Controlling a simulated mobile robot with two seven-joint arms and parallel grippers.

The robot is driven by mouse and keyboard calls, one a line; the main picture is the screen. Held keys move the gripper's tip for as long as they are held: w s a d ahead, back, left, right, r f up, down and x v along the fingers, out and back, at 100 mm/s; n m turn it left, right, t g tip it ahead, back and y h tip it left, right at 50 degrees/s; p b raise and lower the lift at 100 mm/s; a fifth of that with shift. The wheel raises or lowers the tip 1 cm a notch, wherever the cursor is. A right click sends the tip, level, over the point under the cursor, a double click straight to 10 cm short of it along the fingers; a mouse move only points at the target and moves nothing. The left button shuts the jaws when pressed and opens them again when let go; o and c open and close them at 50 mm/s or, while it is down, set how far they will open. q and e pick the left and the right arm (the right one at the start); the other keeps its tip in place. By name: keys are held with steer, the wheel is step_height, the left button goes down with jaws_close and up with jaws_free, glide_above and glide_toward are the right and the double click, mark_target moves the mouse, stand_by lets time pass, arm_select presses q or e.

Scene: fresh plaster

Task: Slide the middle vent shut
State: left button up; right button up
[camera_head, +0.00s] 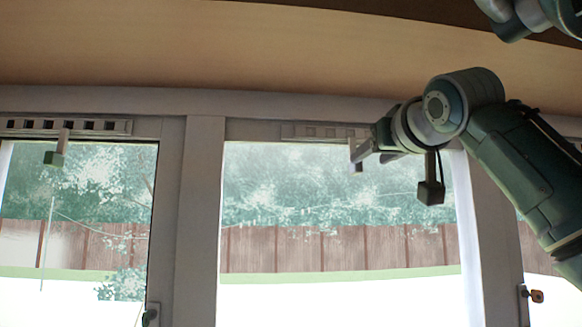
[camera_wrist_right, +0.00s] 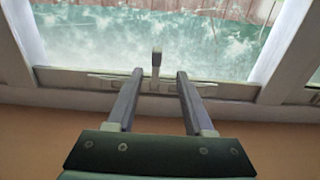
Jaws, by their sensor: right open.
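The middle vent (camera_head: 300,131) is a pale slotted strip in the top frame of the middle window. Its visible slots look greyish, and its right part is hidden behind my right gripper (camera_head: 372,150). A small slider tab (camera_head: 358,167) hangs at the gripper's fingertips. In the right wrist view, the vent strip (camera_wrist_right: 105,80) runs across the frame, and the tab (camera_wrist_right: 156,62) stands between the two spread fingers of my right gripper (camera_wrist_right: 160,73), with gaps visible on both sides. My right gripper is open. My left gripper is not in view.
A left vent (camera_head: 90,125) with dark slots and its own hanging tab (camera_head: 54,158) sits above the left window. A window post (camera_head: 198,210) separates the panes. The wall above is plain.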

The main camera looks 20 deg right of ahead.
steer(key=s+a+f+n+g+y, duration=0.1)
steer(key=s+a+f+g, duration=0.15)
steer(key=f, duration=0.65)
steer(key=s+a+f+n+g+y, duration=0.1)
steer(key=s+a+f+g, duration=0.15)
steer(key=f, duration=0.65)
steer(key=s+a+f+n+g+y, duration=0.1)
steer(key=s+a+f, duration=0.15)
steer(key=f, duration=0.65)
steer(key=s+a+f+g, duration=0.1)
steer(key=s+f+g, duration=0.1)
steer(key=s+f, duration=0.3)
steer(key=s+a+f+n+g, duration=0.1)
steer(key=s+f, duration=0.5)
steer(key=s, duration=0.7)
steer(key=s+a+f+g+y, duration=0.1)
steer(key=s+a+f+g, duration=0.2)
steer(key=s, duration=0.7)
step_height(320, 180, down, 3)
steer(key=shift+f+n+g, duration=0.15)
steer(key=shift+n+g, duration=0.15)
steer(key=shift+g, duration=0.7)
